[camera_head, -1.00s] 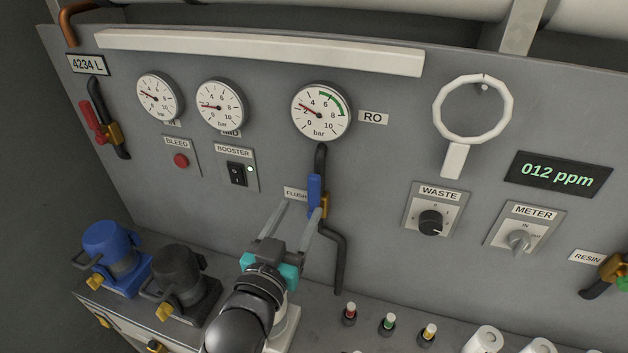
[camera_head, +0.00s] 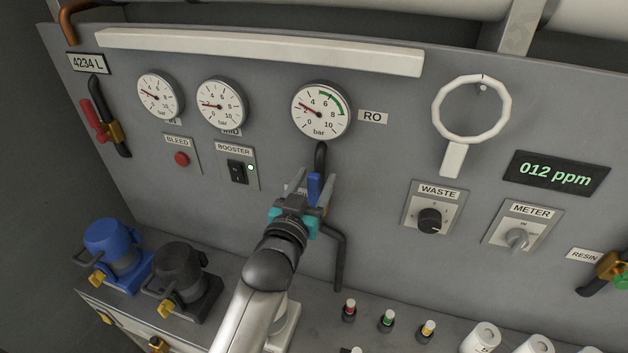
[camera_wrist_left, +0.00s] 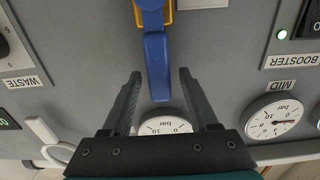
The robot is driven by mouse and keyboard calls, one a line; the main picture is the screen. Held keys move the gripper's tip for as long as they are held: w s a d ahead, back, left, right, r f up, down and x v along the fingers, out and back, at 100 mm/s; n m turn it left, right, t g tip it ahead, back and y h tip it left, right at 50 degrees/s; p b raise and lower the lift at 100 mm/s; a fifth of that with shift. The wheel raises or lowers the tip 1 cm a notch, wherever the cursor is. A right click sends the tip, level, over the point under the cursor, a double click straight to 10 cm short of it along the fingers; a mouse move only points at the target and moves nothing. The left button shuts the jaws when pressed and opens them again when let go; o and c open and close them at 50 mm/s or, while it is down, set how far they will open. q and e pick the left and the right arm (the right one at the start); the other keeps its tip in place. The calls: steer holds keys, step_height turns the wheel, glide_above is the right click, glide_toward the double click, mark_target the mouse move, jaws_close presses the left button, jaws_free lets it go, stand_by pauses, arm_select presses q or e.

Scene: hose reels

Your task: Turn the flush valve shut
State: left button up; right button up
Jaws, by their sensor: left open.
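The flush valve's blue lever (camera_head: 314,187) points up along the dark pipe on the grey panel, below the RO gauge. In the left wrist view, which is upside down, the blue lever (camera_wrist_left: 157,66) hangs from the brass valve body (camera_wrist_left: 151,6). My left gripper (camera_head: 312,184) is open at the lever, one finger on each side of it in the picture. The left wrist view shows a gap between the lever and each fingertip (camera_wrist_left: 160,74). The gripper hides most of the valve body and the FLUSH label in the head view. My right gripper is not in view.
The booster switch (camera_head: 237,173) is left of my gripper and the WASTE knob (camera_head: 430,220) is to the right. The RO gauge (camera_head: 321,110) is above. Blue (camera_head: 112,248) and black (camera_head: 180,277) pumps and small capped bottles (camera_head: 387,320) stand on the ledge below.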

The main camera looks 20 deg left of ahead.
arm_select(q)
jaws_close()
stand_by(0.3)
stand_by(1.1)
